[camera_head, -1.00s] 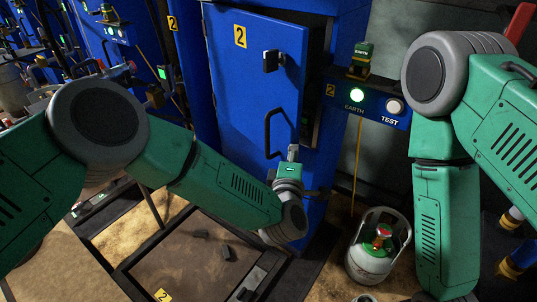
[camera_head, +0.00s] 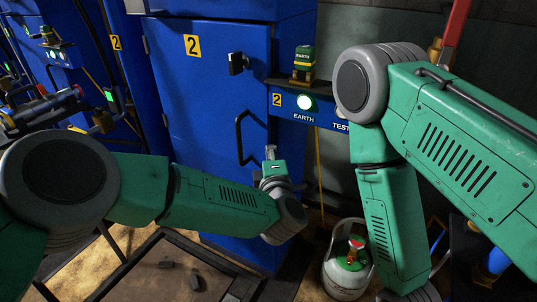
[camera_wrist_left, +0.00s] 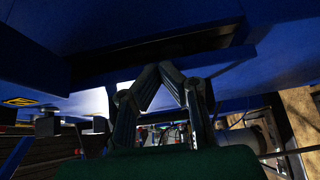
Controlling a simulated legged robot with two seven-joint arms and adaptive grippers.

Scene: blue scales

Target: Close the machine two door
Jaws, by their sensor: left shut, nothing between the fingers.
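The machine two door (camera_head: 205,95) is a blue panel with a yellow "2" label, a dark latch (camera_head: 238,63) and a black bar handle (camera_head: 245,138). In the head view it looks flush or nearly flush with its cabinet. The left wrist view shows a dark slot between blue panels (camera_wrist_left: 165,50), so I cannot tell if it is fully shut. My left gripper (camera_head: 270,152) is at the door's right edge, just right of the handle's lower end. Its fingers meet at the tips in the left wrist view (camera_wrist_left: 170,68), with nothing between them. My right gripper is out of view.
A grey gas cylinder (camera_head: 345,272) stands on the floor below. A dark-framed floor panel (camera_head: 150,258) lies in front of the cabinet.

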